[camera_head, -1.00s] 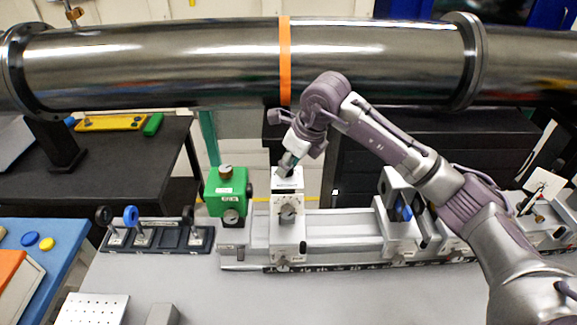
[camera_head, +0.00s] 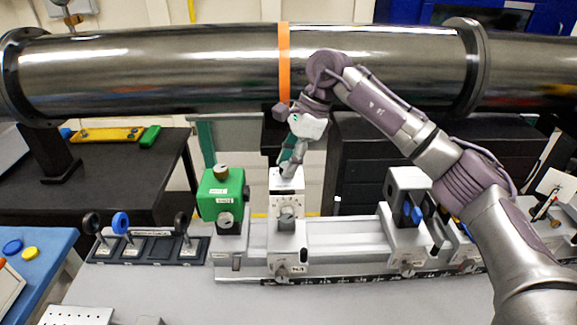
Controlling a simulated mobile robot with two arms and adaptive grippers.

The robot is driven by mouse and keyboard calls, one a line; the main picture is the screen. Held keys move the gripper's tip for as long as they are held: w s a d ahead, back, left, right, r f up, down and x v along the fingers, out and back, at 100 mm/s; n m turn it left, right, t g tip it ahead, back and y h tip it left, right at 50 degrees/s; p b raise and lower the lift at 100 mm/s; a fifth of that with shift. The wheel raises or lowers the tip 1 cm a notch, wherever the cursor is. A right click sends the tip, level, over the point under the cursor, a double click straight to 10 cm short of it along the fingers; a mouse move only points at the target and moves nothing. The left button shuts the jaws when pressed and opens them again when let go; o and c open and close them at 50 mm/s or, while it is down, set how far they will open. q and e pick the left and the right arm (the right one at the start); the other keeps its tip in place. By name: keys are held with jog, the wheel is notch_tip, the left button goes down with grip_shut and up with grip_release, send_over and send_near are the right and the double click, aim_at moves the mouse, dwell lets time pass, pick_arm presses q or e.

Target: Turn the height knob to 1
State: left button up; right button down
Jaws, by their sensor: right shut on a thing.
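A white block-shaped stage (camera_head: 286,240) stands upright on the rail. It has a dial knob (camera_head: 286,214) on its front face and small lettering that I cannot read. My right gripper (camera_head: 287,171) comes down from above, tilted, with its fingertips at the top of this stage. It is shut on the knob on top, which the fingers mostly hide. Its pointer and scale cannot be read. My left gripper is not in view.
A green box (camera_head: 221,194) with knobs stands just left of the stage. A large steel pipe (camera_head: 150,72) crosses behind. A white mount (camera_head: 405,194) stands on the rail (camera_head: 345,234) to the right. A dark holder (camera_head: 150,249) with round optics lies left.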

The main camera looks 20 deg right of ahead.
jog(key=n+g, duration=0.1)
jog(key=n, duration=0.1)
jog(key=shift+w+n, duration=0.1)
jog(key=shift+n, duration=0.3)
jog(key=n+g, duration=0.1)
jog(key=n, duration=0.1)
jog(key=shift+r+n+h, duration=0.1)
jog(key=shift+n+h, duration=0.2)
jog(key=shift+n, duration=0.1)
jog(key=n+g, duration=0.1)
jog(key=n, duration=0.2)
jog(key=shift+w+a+h, duration=0.1)
jog(key=shift+w+h, duration=0.05)
jog(key=shift+h, duration=0.15)
jog(key=shift+n+g+h+p, duration=0.4)
jog(key=shift+n+h+p, duration=0.15)
jog(key=shift+n, duration=1.35)
jog(key=c, duration=0.8)
grip_release()
